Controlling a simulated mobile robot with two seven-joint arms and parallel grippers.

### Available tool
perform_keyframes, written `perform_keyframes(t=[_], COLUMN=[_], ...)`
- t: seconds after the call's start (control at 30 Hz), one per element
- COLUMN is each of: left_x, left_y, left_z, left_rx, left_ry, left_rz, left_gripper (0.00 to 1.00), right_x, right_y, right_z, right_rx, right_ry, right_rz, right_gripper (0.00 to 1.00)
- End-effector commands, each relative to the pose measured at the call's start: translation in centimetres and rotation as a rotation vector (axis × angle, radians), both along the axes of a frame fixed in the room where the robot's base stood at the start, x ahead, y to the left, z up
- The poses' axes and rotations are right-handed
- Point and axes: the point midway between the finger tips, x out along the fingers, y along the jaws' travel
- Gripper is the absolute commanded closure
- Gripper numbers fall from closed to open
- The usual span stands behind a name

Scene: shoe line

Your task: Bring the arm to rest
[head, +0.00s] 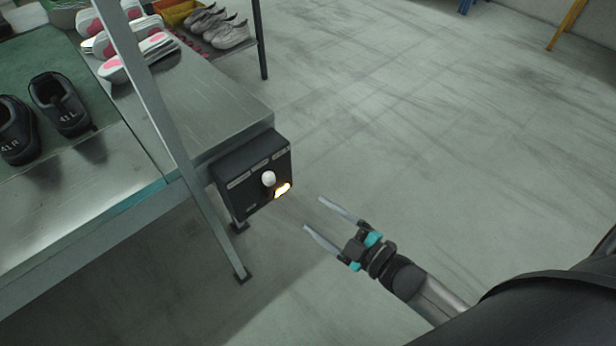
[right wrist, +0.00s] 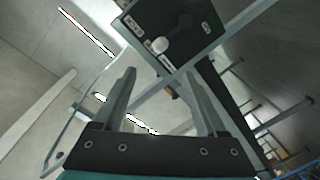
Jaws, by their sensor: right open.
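My right gripper (head: 321,222) is open and empty in the head view, over the grey floor to the right of a black control box. Its two fingers also show spread apart in the right wrist view (right wrist: 168,95), with nothing between them. My left gripper is not in view.
A metal table (head: 215,105) with a slanting post (head: 150,95) stands at the left. Dark shoes (head: 62,103) lie on its green mat (head: 60,60). White-and-pink soles (head: 140,55) and grey shoes (head: 232,36) are at the back. The floor (head: 450,130) at the right is clear.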

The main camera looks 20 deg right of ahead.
Motion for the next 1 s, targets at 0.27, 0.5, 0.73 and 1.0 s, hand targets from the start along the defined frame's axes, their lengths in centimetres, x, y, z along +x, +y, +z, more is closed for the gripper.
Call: perform_keyframes(t=[0.27,0.5,0.73,1.0], left_x=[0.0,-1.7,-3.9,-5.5], left_y=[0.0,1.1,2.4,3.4], left_z=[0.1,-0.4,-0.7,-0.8], left_rx=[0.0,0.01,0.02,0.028], left_ry=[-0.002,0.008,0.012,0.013], left_rz=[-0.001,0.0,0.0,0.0], left_gripper=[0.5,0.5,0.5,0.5], right_x=[0.0,-2.8,-12.6,-23.1], right_y=[-0.4,-4.2,-6.7,-6.3], right_z=[-0.9,-11.4,-22.9,-27.9], right_rx=[0.006,0.06,0.125,0.149], right_ry=[0.033,0.417,0.921,1.292], right_rz=[-0.02,-0.254,-0.556,-0.778], right_gripper=[0.26,0.26,0.26,0.26])
